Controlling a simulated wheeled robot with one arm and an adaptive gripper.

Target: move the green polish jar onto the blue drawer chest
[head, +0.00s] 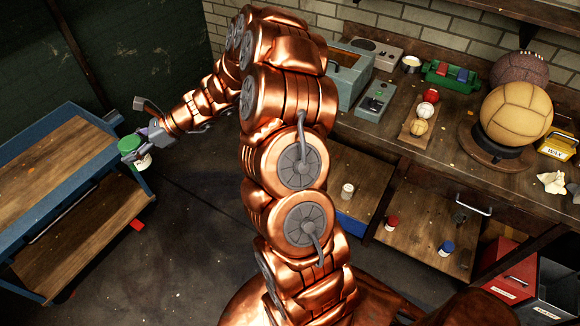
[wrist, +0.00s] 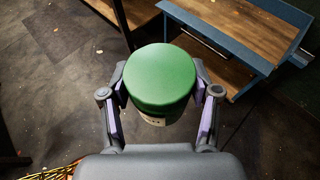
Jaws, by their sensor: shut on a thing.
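The green polish jar (head: 131,146) has a green lid and a pale label, and is upright in the air at the left of the head view. My gripper (head: 140,152) is shut on it from the sides. In the wrist view the round green lid of the jar (wrist: 161,78) fills the space between the fingers of my gripper (wrist: 161,92). A grey-blue box (head: 349,90) on the workbench at the upper middle may be the blue drawer chest. It is partly hidden behind my arm, and the jar is far to its left.
A blue-framed cart (head: 80,125) with wooden shelves stands at the left, close to the jar in the picture. The workbench (head: 450,165) carries a grey device (head: 374,101), balls and a green rack (head: 450,75). Small jars sit on its lower shelf (head: 410,235).

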